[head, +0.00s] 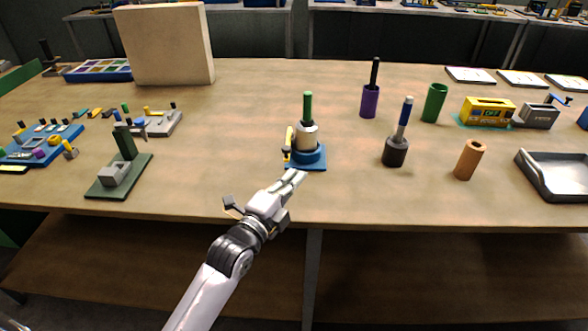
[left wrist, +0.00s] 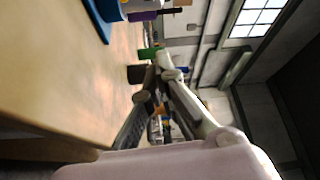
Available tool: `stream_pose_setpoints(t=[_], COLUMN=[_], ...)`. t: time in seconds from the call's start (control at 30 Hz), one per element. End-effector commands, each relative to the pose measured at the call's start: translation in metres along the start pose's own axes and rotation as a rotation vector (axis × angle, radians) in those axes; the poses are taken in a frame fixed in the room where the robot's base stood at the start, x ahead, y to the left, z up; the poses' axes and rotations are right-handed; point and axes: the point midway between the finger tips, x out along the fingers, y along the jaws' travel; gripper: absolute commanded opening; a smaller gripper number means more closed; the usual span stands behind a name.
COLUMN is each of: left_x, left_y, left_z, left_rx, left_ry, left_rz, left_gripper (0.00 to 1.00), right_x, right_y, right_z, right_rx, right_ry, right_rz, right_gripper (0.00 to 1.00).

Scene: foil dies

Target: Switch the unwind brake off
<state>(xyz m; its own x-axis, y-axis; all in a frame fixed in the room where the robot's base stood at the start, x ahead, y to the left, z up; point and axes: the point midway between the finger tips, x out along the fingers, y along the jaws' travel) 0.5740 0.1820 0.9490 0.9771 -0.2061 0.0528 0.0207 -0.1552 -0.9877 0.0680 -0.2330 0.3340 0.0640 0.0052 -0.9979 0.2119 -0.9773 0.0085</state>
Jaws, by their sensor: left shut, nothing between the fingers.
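My left gripper (head: 297,176) is shut and empty, just in front of the base's near edge and below the yellow part. I cannot tell whether it touches the base. In the left wrist view the closed fingertips (left wrist: 163,62) point away from the blue base (left wrist: 97,18), which shows at upper left. My right gripper is out of view.
A dark holder with a blue-handled tool (head: 395,150), a purple cup (head: 370,100) and a brown cylinder (head: 469,159) stand to the right. A green press-like fixture (head: 122,165) stands to the left. The tabletop around the stand is clear.

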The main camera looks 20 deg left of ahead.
Motion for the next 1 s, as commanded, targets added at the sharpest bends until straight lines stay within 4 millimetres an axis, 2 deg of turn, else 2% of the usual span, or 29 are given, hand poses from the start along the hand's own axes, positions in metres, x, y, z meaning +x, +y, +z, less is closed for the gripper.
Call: stream_pose_setpoints(t=[0.23, 0.43, 0.53, 0.7, 1.0], left_x=[0.05, 0.092, 0.083, 0.077, 0.075], left_y=[-0.003, -0.002, 0.0, 0.0, 0.001], left_z=[-0.001, -0.001, 0.017, 0.033, 0.038], left_rx=[-0.005, -0.004, 0.003, 0.001, -0.002], left_ry=[0.0, 0.001, -0.002, -0.001, -0.001], left_rz=[-0.002, -0.001, 0.004, 0.002, 0.001], left_gripper=[0.0, 0.0, 0.0, 0.0, 0.0], right_x=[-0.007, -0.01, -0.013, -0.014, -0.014], right_y=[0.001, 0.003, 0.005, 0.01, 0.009], right_z=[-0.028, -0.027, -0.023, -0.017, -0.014], right_rx=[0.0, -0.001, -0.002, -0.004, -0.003], right_ry=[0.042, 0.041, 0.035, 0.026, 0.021], right_rz=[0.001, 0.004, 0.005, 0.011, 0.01], right_gripper=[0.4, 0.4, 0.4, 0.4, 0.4])
